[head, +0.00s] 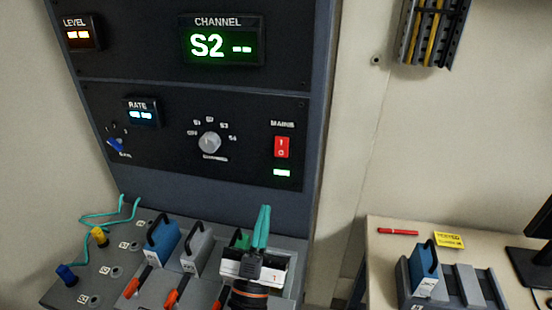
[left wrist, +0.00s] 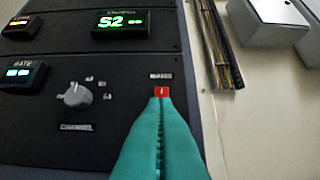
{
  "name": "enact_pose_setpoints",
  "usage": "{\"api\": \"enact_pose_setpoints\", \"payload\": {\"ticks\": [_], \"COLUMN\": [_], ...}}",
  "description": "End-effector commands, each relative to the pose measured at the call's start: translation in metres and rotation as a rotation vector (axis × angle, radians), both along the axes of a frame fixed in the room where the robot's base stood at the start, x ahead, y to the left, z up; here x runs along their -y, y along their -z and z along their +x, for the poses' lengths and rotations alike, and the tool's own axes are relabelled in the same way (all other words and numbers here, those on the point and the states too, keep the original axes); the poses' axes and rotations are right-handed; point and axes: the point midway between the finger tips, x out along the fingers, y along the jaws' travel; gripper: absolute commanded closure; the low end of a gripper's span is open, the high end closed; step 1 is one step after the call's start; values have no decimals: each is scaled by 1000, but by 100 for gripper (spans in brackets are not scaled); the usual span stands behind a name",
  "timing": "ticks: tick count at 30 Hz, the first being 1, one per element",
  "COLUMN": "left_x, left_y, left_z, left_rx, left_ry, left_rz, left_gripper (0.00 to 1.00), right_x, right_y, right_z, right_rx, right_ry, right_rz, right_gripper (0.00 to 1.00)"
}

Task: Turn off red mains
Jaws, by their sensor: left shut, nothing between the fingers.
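The red mains rocker switch (head: 282,147) is on the right side of the lower black panel, under the word MAINS. My left gripper (head: 262,222) has teal fingers, shut and empty, pointing up below the panel in the head view. In the left wrist view the closed fingertips (left wrist: 161,104) overlap the lower part of the red switch (left wrist: 161,91); whether they touch it I cannot tell. In the head view they appear apart from the switch. My right gripper is in neither view.
The selector knob (head: 209,142) is left of the switch, and the channel display (head: 221,41) reads S2. Below the panel, a grey console (head: 130,285) holds blue and grey handled modules and orange levers. A table (head: 385,255) stands at right.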

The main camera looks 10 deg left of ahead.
Motion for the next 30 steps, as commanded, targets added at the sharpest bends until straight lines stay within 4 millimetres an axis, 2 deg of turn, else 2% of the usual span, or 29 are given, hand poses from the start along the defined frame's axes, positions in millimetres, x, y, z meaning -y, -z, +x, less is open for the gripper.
{"api": "enact_pose_setpoints", "payload": {"ticks": [1,11,18,30], "left_x": [0,0,0,-1], "left_y": [-13,-55,-47,-44], "left_z": [10,65,97,104], "left_rx": [3,2,-1,-1], "left_ry": [-2,0,1,0], "left_rz": [-1,-1,1,0], "left_gripper": [100,100,100,100], "right_x": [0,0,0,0], "right_y": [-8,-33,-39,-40], "right_z": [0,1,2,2], "right_rx": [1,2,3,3], "right_ry": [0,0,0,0], "right_rz": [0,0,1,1], "right_gripper": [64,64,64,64]}}
